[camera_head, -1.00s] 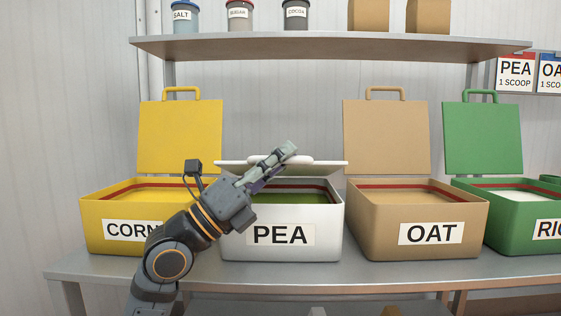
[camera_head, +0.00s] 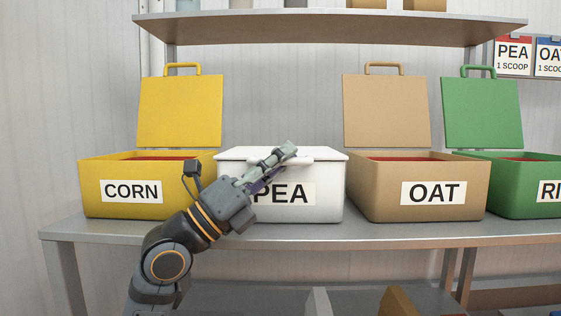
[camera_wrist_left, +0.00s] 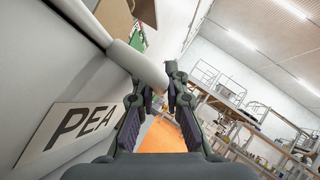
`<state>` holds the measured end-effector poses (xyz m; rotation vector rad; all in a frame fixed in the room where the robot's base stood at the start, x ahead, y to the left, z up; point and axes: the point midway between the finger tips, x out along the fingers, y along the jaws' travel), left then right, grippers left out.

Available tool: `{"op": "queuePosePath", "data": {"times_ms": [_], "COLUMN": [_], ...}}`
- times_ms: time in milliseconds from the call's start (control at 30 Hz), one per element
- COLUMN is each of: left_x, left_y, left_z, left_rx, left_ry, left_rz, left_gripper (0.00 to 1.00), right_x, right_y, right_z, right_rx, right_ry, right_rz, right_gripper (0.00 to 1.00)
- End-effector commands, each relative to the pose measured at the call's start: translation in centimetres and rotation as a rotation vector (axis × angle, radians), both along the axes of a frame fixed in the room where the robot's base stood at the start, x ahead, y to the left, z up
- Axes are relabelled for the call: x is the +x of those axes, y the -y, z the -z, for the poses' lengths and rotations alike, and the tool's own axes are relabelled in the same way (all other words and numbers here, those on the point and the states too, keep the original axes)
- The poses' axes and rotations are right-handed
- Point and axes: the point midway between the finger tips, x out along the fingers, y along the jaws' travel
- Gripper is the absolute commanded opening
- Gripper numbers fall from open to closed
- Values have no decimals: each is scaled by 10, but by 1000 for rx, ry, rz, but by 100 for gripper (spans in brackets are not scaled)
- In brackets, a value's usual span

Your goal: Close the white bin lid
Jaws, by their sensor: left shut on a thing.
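The white bin (camera_head: 332,212) labelled PEA stands on the bench between the yellow and tan bins. Its white lid (camera_head: 237,153) lies flat across the top, and I see no gap at the front. The lid's rounded handle (camera_head: 303,161) is at the front edge, partly hidden by my gripper. My left gripper (camera_head: 283,152) reaches across the bin front from the lower left and is shut on the handle. In the left wrist view, the pale handle (camera_wrist_left: 138,64) runs to between the fingers (camera_wrist_left: 163,84). My right gripper is not in view.
The yellow CORN bin (camera_head: 98,207), the tan OAT bin (camera_head: 376,200) and a green bin (camera_head: 512,205) stand alongside with lids raised. A shelf (camera_head: 300,28) runs above. The bench front strip (camera_head: 330,233) is clear.

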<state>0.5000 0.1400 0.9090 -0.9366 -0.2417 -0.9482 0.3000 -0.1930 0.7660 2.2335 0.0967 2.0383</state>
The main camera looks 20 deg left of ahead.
Motion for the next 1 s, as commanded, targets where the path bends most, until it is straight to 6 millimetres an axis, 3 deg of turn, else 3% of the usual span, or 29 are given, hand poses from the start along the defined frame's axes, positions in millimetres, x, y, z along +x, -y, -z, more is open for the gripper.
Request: {"op": "queuePosePath", "data": {"times_ms": [567,600,633,1000], "left_x": [0,0,0,0], "left_y": [1,1,1,0], "left_z": [9,9,9,0], "left_rx": [5,5,4,0], "left_ry": [-5,-6,-6,2], "left_rz": [5,4,4,2], "left_gripper": [0,17,21,22], "right_x": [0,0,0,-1], "right_y": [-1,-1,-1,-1], "right_z": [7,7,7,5], "right_rx": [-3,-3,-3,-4], "right_ry": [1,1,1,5], "right_rz": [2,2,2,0], "right_gripper": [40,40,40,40]}}
